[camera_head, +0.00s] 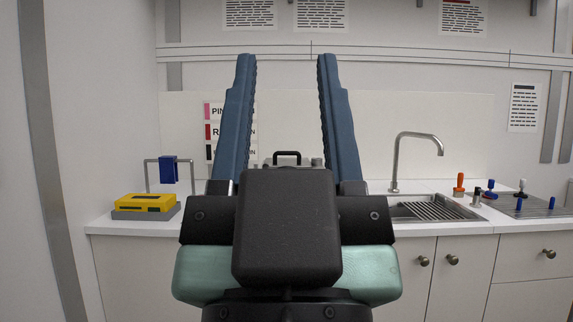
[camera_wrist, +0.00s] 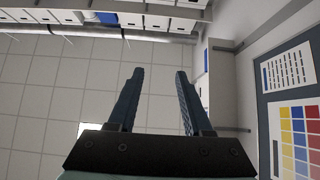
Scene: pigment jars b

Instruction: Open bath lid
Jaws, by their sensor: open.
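My gripper (camera_head: 286,62) is raised in front of the counter with its two blue fingers spread wide and nothing between them. It also shows open and empty in the wrist view (camera_wrist: 160,73). In the head view a black arched handle (camera_head: 287,154) shows just above my gripper's dark body, on the counter behind it. It seems to belong to the bath lid, but the lid and the bath below are almost wholly hidden by my gripper. I cannot tell how the lid sits. The wrist view shows no bath or lid.
A yellow box (camera_head: 147,203) sits in a grey tray at the counter's left, beside a blue block (camera_head: 169,170) on a metal frame. A sink (camera_head: 430,208) with a tall tap (camera_head: 397,160) is at the right. Several small handled tools stand beyond it. A colour chart (camera_wrist: 297,125) is at the wrist view's right.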

